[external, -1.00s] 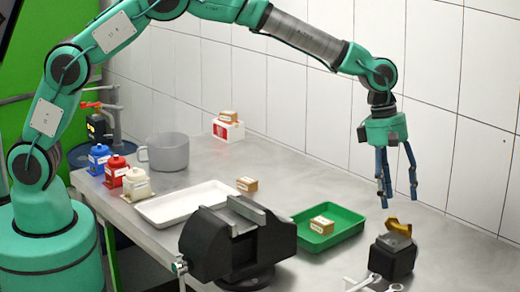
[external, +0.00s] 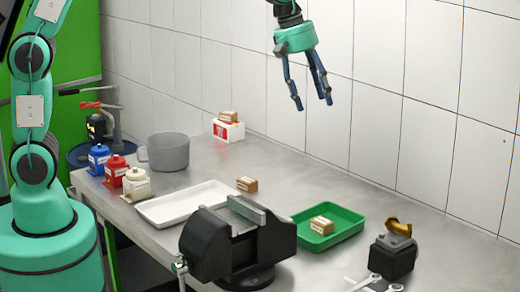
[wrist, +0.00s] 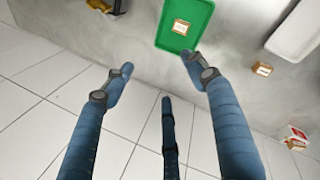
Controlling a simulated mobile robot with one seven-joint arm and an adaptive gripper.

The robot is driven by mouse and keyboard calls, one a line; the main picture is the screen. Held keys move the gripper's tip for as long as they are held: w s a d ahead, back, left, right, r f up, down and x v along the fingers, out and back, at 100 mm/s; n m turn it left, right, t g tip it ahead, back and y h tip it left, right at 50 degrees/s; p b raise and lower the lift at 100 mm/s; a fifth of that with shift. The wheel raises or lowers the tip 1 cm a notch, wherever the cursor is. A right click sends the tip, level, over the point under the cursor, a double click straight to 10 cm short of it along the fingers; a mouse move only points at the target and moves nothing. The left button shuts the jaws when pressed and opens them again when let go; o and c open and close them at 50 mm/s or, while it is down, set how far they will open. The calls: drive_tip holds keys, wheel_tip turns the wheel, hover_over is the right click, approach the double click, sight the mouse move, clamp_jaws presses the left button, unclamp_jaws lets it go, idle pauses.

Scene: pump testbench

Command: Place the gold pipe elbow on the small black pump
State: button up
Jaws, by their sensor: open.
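The gold pipe elbow (external: 398,227) sits on top of the small black pump (external: 392,258) at the right front of the bench in the external view. In the wrist view the elbow (wrist: 98,5) and part of the pump (wrist: 118,6) show at the top edge, cut off by the frame. My gripper (external: 312,104) is open and empty, high above the bench near the tiled wall, up and left of the pump. Its blue fingers (wrist: 160,85) are spread in the wrist view with nothing between them.
A green tray (external: 350,232) with a small box (external: 321,226) lies left of the pump. A black vise (external: 205,250) stands at the front, with a white tray (external: 160,217) behind it. Wrenches (external: 366,282) lie by the pump. The air around my gripper is clear.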

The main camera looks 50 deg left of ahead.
drive_tip(key=s+a+r+m+t+y, duration=0.1)
drive_tip(key=s+a+r+m, duration=0.25)
drive_tip(key=s+a, duration=0.55)
drive_tip(key=s+a+r+m+t, duration=0.15)
drive_tip(key=s+a+r, duration=0.35)
drive_tip(key=a, duration=0.7)
drive_tip(key=s+a+f+m+y, duration=0.1)
drive_tip(key=s+a+f+m, duration=0.1)
drive_tip(key=s+a, duration=0.5)
drive_tip(key=s+a+f+m, duration=0.3)
drive_tip(key=s+a+m, duration=0.2)
drive_tip(key=s, duration=0.7)
drive_tip(key=shift+a+t+y, duration=0.4)
drive_tip(key=shift+a+t, duration=0.05)
drive_tip(key=shift+a, duration=0.5)
